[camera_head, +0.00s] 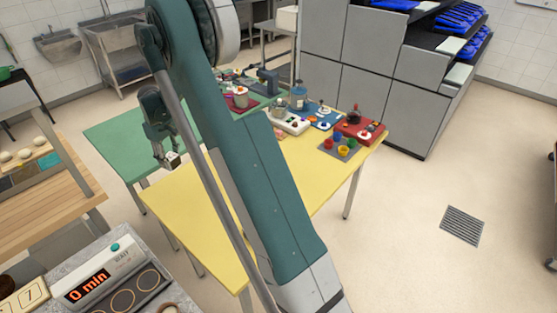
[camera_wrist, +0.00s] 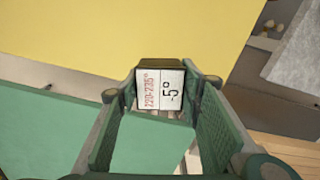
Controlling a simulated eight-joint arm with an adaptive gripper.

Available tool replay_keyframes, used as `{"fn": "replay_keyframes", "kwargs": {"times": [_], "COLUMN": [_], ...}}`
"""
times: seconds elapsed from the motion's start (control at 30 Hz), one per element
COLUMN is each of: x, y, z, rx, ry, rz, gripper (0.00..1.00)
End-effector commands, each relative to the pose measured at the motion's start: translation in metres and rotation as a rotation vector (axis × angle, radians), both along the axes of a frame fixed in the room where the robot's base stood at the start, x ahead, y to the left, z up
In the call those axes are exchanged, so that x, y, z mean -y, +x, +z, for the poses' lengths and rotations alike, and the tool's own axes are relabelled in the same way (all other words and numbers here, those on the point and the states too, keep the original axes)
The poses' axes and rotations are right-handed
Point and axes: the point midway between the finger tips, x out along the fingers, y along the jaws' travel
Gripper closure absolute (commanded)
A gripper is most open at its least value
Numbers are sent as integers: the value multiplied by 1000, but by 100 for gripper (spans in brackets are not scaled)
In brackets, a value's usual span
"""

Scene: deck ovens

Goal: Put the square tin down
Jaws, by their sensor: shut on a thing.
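A small square tin (camera_wrist: 160,86) has a dark top edge and a white label reading "220-235°" and "-5°". It sits between the green fingers of my gripper (camera_wrist: 163,100) in the wrist view, near the fingertips. In the head view my gripper (camera_head: 168,155) points down, with the small pale tin (camera_head: 173,160) at its tips. The tin appears near where the green table (camera_head: 115,137) meets the yellow table (camera_head: 170,213). I cannot tell its exact height. The underside of the tin is hidden.
Jars, coloured cups (camera_head: 340,145) and a red box (camera_head: 357,134) crowd the yellow table's far end. Its near part looks bare. A wooden bench (camera_head: 45,210) with round pieces stands left. A timer (camera_head: 88,285) reading "0 min" is at front left. My arm hides the middle.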

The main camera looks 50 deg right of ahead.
Motion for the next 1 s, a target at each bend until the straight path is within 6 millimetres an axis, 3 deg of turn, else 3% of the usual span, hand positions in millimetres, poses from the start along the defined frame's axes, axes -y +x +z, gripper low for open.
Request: {"fn": "replay_keyframes", "kwargs": {"times": [0.03, 0.3, 0.6, 0.8, 1.0], "x": [18, 99, 175, 200, 206], "y": [-3, -25, -52, -62, -65], "z": [0, 0, 1, 1, 1], "rx": [0, 0, 0, 0, 0], "ry": [0, 0, 0, 0, 0], "rz": [-20, -115, -206, -236, -243], "gripper": [79, 79, 79, 79, 79]}}
